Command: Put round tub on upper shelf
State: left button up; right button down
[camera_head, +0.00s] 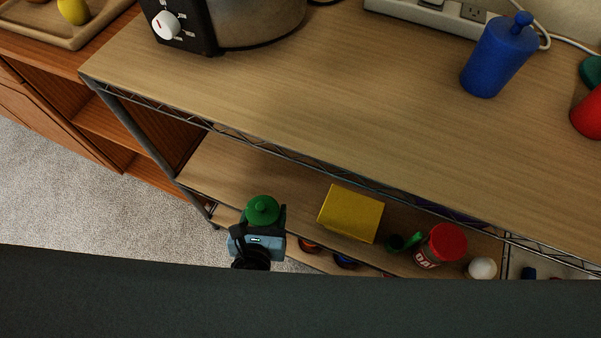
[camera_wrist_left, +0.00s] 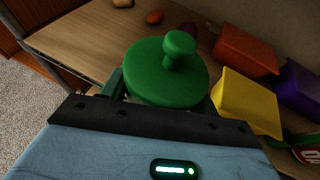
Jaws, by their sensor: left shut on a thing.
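The round tub, with a green knobbed lid, is in my left gripper in the head view (camera_head: 262,210). It also shows close up in the left wrist view (camera_wrist_left: 168,75), upright between the fingers; its lower body is mostly hidden. My left gripper (camera_head: 264,226) is shut on it, in front of the lower shelf (camera_head: 235,172) near its left end. The upper shelf (camera_head: 270,95) is a wooden board on a wire frame, above and behind the tub in the head view. My right gripper is not in view.
On the upper shelf stand a cooker (camera_head: 255,22), a power strip (camera_head: 430,15), a blue container (camera_head: 495,58) and a red object (camera_head: 590,115); its middle and left front are clear. A yellow box (camera_head: 351,213) and a red-lidded jar (camera_head: 446,243) are on the lower shelf.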

pick_arm(q)
jog(key=shift+a, duration=0.1)
